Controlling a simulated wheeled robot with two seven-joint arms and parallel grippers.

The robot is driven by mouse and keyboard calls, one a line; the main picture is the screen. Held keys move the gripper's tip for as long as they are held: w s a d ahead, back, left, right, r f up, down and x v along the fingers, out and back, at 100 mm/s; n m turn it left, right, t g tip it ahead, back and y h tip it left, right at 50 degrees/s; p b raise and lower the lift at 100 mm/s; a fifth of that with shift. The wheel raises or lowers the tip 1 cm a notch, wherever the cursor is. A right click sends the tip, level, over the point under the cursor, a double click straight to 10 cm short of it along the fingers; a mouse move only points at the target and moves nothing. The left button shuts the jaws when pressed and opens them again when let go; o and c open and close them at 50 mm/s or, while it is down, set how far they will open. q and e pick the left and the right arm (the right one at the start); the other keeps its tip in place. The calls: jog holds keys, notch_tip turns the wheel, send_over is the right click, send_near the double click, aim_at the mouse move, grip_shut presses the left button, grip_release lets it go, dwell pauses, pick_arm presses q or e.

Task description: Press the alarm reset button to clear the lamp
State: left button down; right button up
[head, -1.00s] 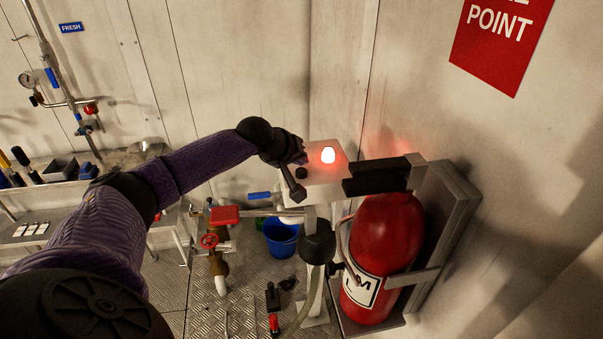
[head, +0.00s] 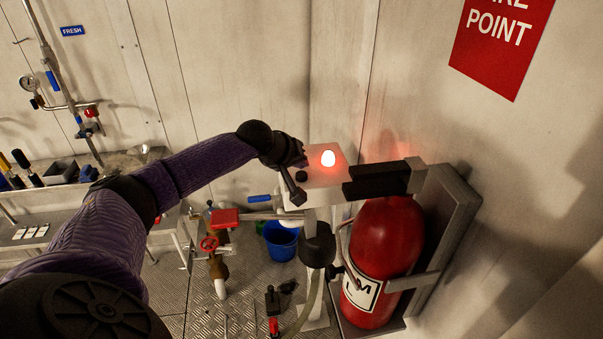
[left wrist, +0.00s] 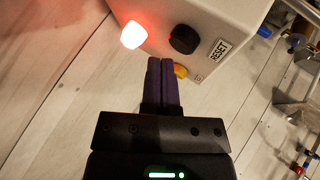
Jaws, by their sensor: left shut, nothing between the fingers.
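A white box (head: 318,190) stands on a post near the corner. In the left wrist view the lit lamp (left wrist: 133,35), the black button (left wrist: 184,39), a RESET label (left wrist: 221,49) beside that button and a small yellow part (left wrist: 180,71) show. My left gripper (head: 301,158) is shut and empty at the box's edge. Its fingertips (left wrist: 161,62) point between lamp and button; contact cannot be told. My right gripper is out of view.
A red fire extinguisher (head: 386,245) hangs on the wall right of the box. A blue bucket (head: 281,240) and a red valve wheel (head: 209,243) are below. A workbench (head: 25,238) lies at the left.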

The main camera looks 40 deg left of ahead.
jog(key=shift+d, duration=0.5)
pick_arm(q)
jog(key=shift+f, duration=0.1)
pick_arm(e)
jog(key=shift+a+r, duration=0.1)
pick_arm(q)
jog(key=shift+f, duration=0.3)
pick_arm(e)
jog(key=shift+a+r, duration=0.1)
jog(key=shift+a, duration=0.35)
pick_arm(q)
jog(key=shift+f, duration=0.25)
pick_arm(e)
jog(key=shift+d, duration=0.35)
